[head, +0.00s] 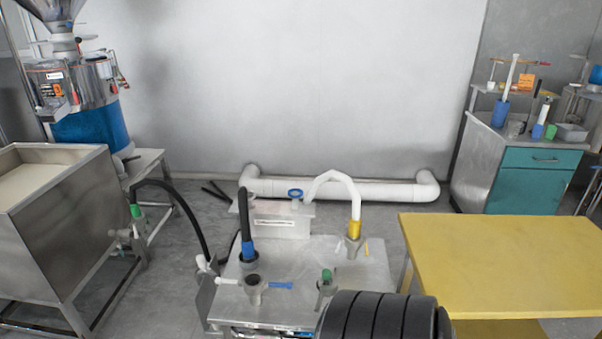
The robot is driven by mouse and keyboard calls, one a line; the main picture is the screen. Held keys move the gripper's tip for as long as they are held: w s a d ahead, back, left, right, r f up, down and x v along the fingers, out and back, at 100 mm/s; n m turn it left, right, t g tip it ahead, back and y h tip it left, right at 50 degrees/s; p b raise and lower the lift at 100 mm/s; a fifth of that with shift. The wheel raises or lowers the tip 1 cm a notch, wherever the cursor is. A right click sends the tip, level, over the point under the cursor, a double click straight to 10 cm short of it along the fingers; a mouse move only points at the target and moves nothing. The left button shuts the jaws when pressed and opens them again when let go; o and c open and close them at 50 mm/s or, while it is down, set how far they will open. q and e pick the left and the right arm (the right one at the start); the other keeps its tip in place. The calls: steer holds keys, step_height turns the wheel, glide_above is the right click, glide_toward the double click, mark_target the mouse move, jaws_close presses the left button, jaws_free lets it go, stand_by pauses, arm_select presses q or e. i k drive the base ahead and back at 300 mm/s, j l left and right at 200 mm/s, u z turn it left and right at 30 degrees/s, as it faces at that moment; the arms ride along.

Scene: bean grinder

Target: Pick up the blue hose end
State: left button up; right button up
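A black hose (244,213) stands nearly upright on the metal cart (330,275) in the middle of the view. Neither of my grippers is in view, so I cannot see whether either is open or shut.
A white hose with a yellow end (354,229) stands in another port. A yellow table (510,260) stands right, a steel bin (60,230) left. A dark ribbed cylinder covers the cart's front right.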

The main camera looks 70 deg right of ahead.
mark_target(247, 247)
steer(key=z, duration=1.75)
